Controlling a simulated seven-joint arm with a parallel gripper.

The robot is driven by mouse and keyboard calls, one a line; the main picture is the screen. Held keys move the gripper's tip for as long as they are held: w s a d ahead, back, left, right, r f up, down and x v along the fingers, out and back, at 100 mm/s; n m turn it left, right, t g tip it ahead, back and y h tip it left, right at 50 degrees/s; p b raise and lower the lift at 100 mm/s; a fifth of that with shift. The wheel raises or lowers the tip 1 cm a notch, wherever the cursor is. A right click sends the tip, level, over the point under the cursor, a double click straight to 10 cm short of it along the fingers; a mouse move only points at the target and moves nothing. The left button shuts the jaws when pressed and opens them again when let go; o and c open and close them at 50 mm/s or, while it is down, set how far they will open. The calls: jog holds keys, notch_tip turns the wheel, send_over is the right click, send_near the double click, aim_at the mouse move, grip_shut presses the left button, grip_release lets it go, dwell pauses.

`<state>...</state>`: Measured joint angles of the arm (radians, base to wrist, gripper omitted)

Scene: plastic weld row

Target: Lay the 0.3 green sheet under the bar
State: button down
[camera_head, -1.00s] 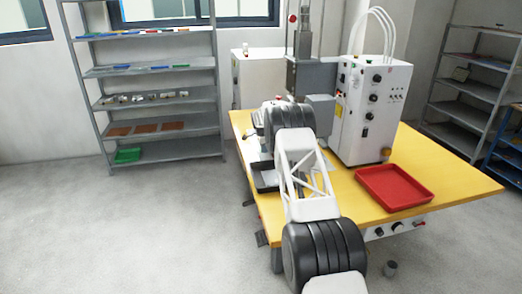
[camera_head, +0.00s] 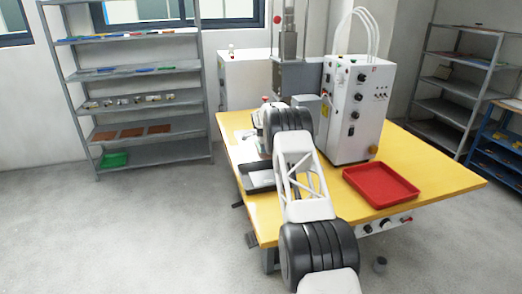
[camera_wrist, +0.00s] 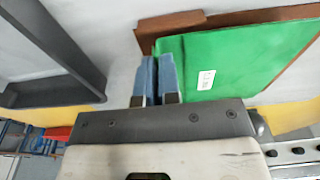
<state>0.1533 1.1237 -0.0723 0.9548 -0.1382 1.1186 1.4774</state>
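The green sheet (camera_wrist: 225,62) carries a small white label in the wrist view. It overlaps a brown sheet (camera_wrist: 178,22), whose edges show past its left and top sides. My gripper (camera_wrist: 159,72) has its two blue fingers close together at the green sheet's left edge. That edge runs into the narrow gap between them, and the right finger covers part of the sheet. The fingers look shut on it, though the contact itself is hidden. In the camera_head view my arm hides the gripper, the sheet and the place under the bar. The press (camera_head: 300,75) stands behind my arm.
A dark tray (camera_head: 258,181) lies left of my arm; a dark-rimmed tray (camera_wrist: 82,62) is at left in the wrist view. A red tray (camera_head: 381,186) and the white control cabinet (camera_head: 352,105) stand right on the yellow table (camera_head: 440,172). Shelves (camera_head: 140,152) are at back left.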

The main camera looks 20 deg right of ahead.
jog(key=shift+d, duration=1.25)
jog(key=shift+f, duration=1.1)
jog(key=shift+f, duration=0.1)
dwell(0.4)
jog(key=c, duration=1.3)
grip_release()
jog(key=shift+o, duration=0.2)
jog(key=shift+r, duration=0.25)
jog(key=shift+r, duration=1.3)
jog(key=shift+a, duration=0.15)
